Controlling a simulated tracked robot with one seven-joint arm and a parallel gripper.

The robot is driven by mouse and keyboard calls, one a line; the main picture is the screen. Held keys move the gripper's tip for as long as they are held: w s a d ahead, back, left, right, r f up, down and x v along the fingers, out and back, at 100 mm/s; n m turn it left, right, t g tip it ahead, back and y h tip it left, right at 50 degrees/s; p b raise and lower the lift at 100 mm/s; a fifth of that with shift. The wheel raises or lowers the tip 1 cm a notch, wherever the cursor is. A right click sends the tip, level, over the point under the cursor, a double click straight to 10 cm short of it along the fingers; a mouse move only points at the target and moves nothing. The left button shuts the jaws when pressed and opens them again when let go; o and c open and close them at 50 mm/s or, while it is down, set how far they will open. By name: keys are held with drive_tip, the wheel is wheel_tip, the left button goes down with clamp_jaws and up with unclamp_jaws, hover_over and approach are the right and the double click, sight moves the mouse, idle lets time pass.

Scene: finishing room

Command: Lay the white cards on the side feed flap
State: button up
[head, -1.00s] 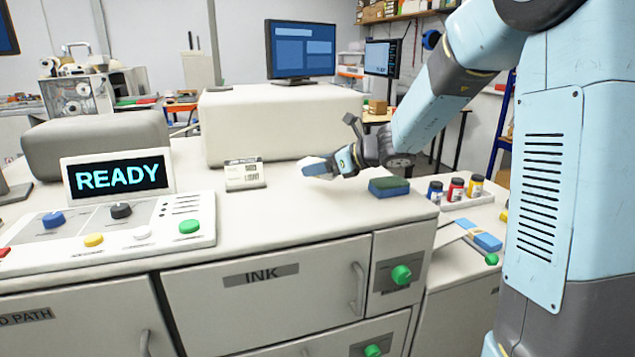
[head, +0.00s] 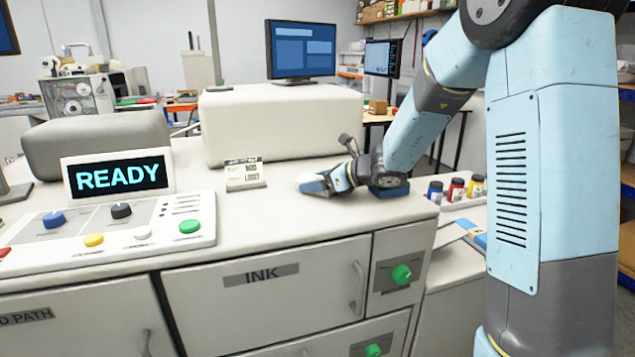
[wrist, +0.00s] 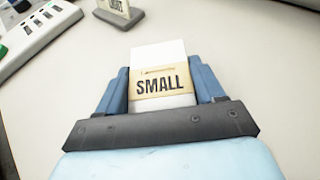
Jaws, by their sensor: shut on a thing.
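My gripper (wrist: 162,92) is shut on a small stack of white cards (wrist: 158,56) with a cream band marked SMALL. The cards lie between the two blue fingers and stick out past them. In the head view my gripper (head: 313,184) is low over the pale machine top (head: 270,215), with its tip pointing left. I cannot tell whether the cards touch the top. At the right, below the top's level, a pale panel (head: 447,236) shows partly behind my arm. I cannot tell whether it is the side feed flap.
A small sign (head: 244,173) stands left of my gripper, and the READY panel (head: 118,178) is farther left. A blue-based block (head: 392,191) is mostly hidden behind my gripper. Ink bottles (head: 456,190) stand to the right. The front of the top is clear.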

drive_tip(key=o, duration=1.1)
drive_tip(key=shift+s+f, duration=0.1)
drive_tip(key=shift+f, duration=0.1)
